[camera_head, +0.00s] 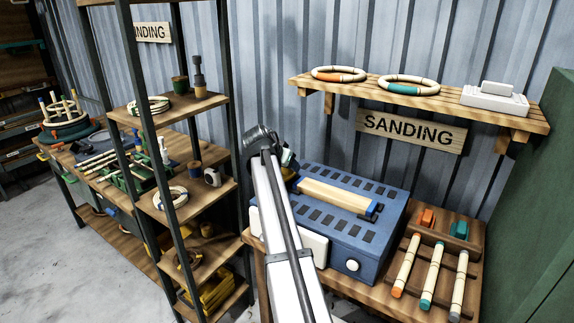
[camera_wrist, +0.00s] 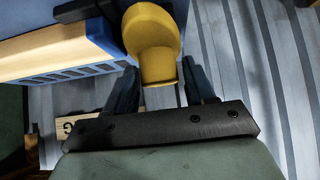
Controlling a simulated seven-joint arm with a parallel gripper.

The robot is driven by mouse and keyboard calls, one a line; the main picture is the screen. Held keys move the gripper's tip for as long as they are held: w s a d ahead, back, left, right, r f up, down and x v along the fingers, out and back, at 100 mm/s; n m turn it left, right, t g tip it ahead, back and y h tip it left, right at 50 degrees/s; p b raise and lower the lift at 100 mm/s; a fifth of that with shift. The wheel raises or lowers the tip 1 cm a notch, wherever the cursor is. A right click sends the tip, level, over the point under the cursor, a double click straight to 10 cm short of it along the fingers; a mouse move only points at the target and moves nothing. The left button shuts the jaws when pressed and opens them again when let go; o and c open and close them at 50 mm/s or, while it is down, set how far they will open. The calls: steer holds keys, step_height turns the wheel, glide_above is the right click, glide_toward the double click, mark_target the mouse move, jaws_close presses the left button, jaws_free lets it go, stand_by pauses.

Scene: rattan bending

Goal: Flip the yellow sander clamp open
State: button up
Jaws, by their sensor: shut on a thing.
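The yellow clamp (camera_wrist: 152,42) has a rounded head and a short tab in the wrist view. The tab sits between the two dark fingers of my gripper (camera_wrist: 160,88), which is shut on it. In the head view only a little yellow of the clamp (camera_head: 290,174) shows beside my gripper (camera_head: 284,160); my arm hides most of it. The clamp is at the left end of the blue sander (camera_head: 372,243). A pale wooden strip (camera_head: 335,196) lies along the sander's top, between dark end pieces.
A tall rack (camera_head: 205,104) stands to the left, and a green panel (camera_head: 535,215) closes off the right side.

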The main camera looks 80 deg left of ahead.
steer(key=o, duration=0.8)
steer(key=shift+c, duration=0.2)
steer(key=shift+s, duration=0.1)
steer(key=v, duration=1.3)
steer(key=shift+s+d+r, duration=0.2)
steer(key=shift+d+r, duration=0.05)
